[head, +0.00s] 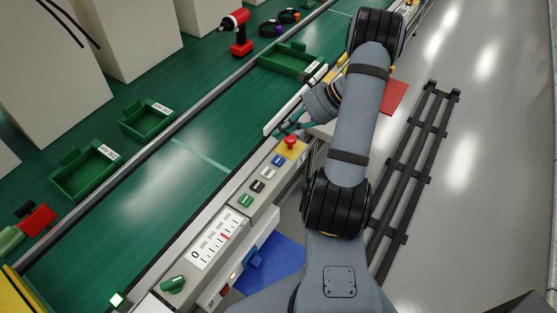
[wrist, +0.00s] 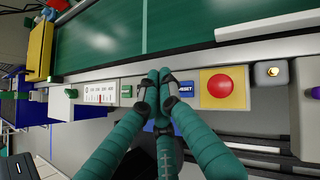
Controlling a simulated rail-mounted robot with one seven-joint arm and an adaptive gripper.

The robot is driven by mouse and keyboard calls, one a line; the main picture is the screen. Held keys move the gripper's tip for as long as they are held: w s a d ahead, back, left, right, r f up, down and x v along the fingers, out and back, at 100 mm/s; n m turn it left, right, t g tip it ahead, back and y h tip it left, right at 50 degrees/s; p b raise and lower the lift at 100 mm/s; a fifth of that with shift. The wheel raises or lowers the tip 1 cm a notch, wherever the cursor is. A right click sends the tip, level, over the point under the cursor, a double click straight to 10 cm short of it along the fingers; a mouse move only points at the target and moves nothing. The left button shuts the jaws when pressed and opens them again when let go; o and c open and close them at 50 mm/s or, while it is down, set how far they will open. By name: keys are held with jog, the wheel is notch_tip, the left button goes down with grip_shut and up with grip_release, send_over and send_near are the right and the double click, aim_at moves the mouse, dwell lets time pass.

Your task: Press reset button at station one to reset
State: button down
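The control panel (head: 233,216) runs along the front of the green conveyor. It carries a blue button (head: 277,160) beside a white, a black and a green button (head: 246,200). In the wrist view the blue button (wrist: 186,88) has a label reading "RESET" and is partly covered by my right finger. My gripper (wrist: 159,76) has its teal fingers together at the tips, with nothing seen between them. They cover the panel between the green button (wrist: 126,91) and the blue one. In the head view my gripper (head: 283,131) is beside the red button; contact cannot be told.
A red mushroom button (head: 290,142) on a yellow plate adjoins the blue button. A gauge (head: 212,239) and green knob (head: 173,285) are at the panel's near end. A white rail (head: 284,116) and green trays (head: 88,171) lie along the conveyor. The floor at right is mostly open.

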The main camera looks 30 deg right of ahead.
aim_at(281, 159)
jog(key=shift+f+b, duration=3.35)
jog(key=shift+f, duration=0.9)
jog(key=shift+f+b, duration=0.35)
jog(key=shift+f, duration=0.1)
jog(key=shift+f+b, duration=0.35)
jog(key=shift+f, duration=0.05)
jog(key=shift+r, duration=0.15)
jog(key=shift+r+p, duration=0.7)
jog(key=shift+r+p, duration=2)
jog(key=shift+r, duration=0.5)
